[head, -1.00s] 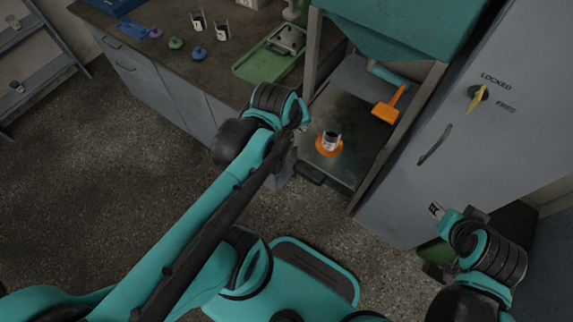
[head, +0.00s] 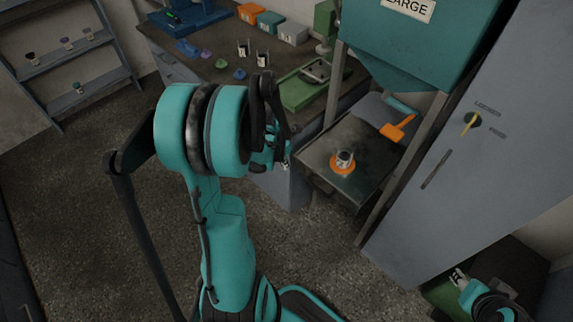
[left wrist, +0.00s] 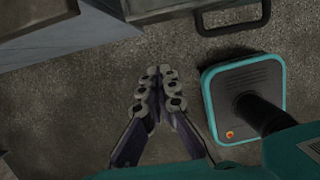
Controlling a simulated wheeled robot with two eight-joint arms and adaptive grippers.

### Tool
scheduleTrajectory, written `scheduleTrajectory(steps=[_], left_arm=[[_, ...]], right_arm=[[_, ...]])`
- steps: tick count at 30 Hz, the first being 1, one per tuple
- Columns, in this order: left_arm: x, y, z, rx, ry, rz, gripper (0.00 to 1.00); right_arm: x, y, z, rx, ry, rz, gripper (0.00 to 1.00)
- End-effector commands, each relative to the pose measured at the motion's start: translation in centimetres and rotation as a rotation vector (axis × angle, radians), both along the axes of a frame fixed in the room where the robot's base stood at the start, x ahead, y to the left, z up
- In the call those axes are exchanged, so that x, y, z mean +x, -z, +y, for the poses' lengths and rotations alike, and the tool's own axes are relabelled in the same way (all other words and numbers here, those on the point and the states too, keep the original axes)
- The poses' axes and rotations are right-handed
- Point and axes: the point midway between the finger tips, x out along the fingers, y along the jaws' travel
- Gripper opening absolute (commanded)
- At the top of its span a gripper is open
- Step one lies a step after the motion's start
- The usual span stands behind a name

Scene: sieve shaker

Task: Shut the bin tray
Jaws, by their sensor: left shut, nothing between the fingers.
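The bin tray (head: 375,163) is a dark metal tray under the teal hopper, and it sticks out in front of the hopper frame. A dark bar handle (left wrist: 236,27) shows at the top of the left wrist view. My left gripper (head: 283,163) is shut and empty, left of the tray front and apart from it. Its fingers (left wrist: 160,76) point toward the floor in the left wrist view. My right gripper (head: 459,276) is low at the right; its finger opening is unclear.
The teal hopper (head: 420,45) hangs over the tray, with an orange-headed tool (head: 398,127) below. A grey cabinet (head: 440,170) with a yellow lever stands at the right. The workbench (head: 215,75) with a green tray (head: 300,92) is at the left. Floor in front is clear.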

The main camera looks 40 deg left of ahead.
Motion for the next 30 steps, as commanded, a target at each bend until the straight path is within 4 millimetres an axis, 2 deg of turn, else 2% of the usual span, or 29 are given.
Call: scheduleTrajectory(steps=[1,3,10,12,18,30], left_arm=[[0.3,1.6,0.0,0.000,0.002,0.000,0.00],[0.7,3.1,0.0,0.001,0.003,0.000,0.00],[1.9,7.7,-0.2,0.001,0.003,0.000,0.00],[3.2,7.2,-0.3,0.001,0.006,-0.001,0.00],[5.3,7.0,-0.4,0.001,0.004,0.000,0.00],[5.7,6.8,-0.5,0.002,0.003,0.000,0.00]], right_arm=[[0.0,1.0,0.0,0.000,0.000,0.000,0.40],[0.0,1.8,0.0,0.000,0.000,0.000,0.40],[0.0,4.1,0.0,0.000,0.000,0.000,0.40],[0.0,4.3,0.0,0.000,0.000,0.000,0.40],[0.0,4.9,0.0,0.000,0.000,0.000,0.40],[0.0,4.9,0.0,0.000,0.000,0.000,0.40]])
